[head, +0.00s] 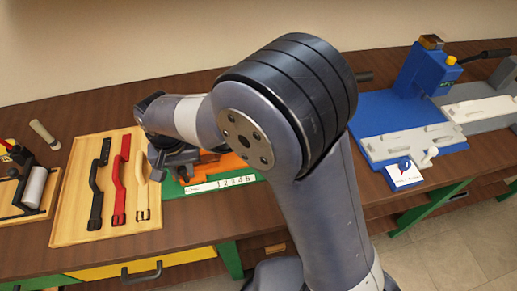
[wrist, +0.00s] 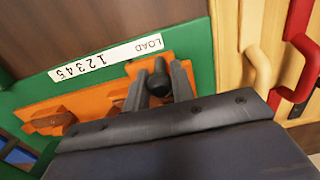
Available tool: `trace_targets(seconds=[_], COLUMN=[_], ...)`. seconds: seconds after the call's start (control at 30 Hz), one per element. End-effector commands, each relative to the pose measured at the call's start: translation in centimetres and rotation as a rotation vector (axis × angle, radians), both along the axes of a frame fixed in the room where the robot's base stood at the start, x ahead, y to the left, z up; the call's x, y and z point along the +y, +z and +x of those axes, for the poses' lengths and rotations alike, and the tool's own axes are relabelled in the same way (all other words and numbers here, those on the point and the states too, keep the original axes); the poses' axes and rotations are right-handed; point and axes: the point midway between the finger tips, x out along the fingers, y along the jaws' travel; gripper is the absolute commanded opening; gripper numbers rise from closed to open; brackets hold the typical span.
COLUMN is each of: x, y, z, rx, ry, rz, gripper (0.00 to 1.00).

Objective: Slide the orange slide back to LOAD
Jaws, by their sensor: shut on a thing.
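The orange slide (wrist: 85,100) lies on a green fixture, along a white scale strip (wrist: 105,58) marked LOAD and 1 to 5. In the wrist view its near-right end, with a black knob (wrist: 159,78), is beside the word LOAD. My gripper (wrist: 160,88) is shut on this knob, one grey finger on each side. In the head view the slide (head: 226,163) shows only partly behind my arm, and my gripper (head: 160,170) is at the left end of the scale. The lower part of the knob is hidden by the fingers.
A wooden board (head: 75,200) with black, red and cream straps lies just left of the green fixture (head: 255,177). A roller tool (head: 35,185) is at the far left. A blue press (head: 425,75) stands at the right.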

Motion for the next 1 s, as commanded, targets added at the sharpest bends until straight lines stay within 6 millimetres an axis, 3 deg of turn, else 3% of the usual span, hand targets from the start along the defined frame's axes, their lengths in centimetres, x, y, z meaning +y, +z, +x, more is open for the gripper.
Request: trace_targets(seconds=[0.83,1.0], x=[3.4,3.9], y=[0.1,0.1], z=[-1.1,-1.2], rx=[0.001,0.000], ry=[0.001,0.001], rz=[0.002,0.007], gripper=[0.11,0.16])
